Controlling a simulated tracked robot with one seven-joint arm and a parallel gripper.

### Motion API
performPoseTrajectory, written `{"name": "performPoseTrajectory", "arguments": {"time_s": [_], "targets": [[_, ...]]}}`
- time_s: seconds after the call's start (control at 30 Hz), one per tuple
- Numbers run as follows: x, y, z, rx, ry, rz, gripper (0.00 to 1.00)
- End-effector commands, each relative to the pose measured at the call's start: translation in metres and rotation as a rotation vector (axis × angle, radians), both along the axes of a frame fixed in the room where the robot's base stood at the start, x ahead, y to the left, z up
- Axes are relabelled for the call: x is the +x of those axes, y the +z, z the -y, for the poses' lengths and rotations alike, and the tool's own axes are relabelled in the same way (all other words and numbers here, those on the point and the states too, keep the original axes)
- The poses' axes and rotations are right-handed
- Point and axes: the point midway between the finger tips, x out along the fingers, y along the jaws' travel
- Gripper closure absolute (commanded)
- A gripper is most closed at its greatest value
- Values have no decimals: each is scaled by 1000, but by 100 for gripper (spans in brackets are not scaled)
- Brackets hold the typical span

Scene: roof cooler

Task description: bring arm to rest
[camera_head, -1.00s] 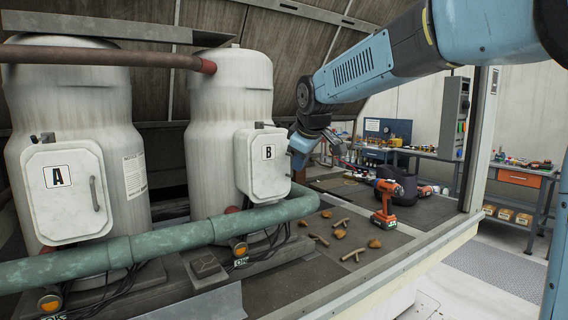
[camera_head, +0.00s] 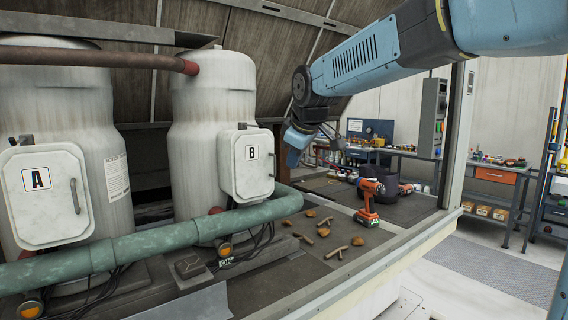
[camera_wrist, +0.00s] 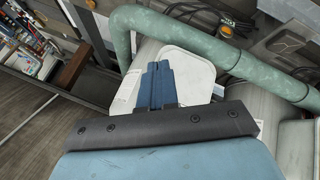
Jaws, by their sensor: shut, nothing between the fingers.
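My blue arm reaches in from the upper right in the head view and bends down at its dark elbow joint. The end of the arm hangs to the right of box B (camera_head: 246,163), apart from it, and the fingers are hard to make out there. In the wrist view my gripper (camera_wrist: 158,68) shows two blue fingers side by side, shut, with nothing between them. The white lid of a box (camera_wrist: 185,70) lies beyond the fingertips in that view.
Two white tanks stand at left, with box A (camera_head: 45,192) on the nearer one. A green pipe (camera_head: 165,237) runs along their front. An orange drill (camera_head: 369,200) and several loose brown pieces lie on the dark counter (camera_head: 290,270). A workbench (camera_head: 500,174) stands behind at right.

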Motion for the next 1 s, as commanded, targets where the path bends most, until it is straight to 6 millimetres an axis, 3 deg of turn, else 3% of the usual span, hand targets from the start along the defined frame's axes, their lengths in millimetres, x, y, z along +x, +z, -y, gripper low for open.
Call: {"name": "performPoseTrajectory", "arguments": {"time_s": [0.3,0.57,0.77,1.0], "targets": [[-16,47,30,-1,2,-2,100],[-23,63,42,0,1,-4,100],[-51,51,71,41,-106,-34,100],[-125,6,132,155,-388,-104,100]]}}
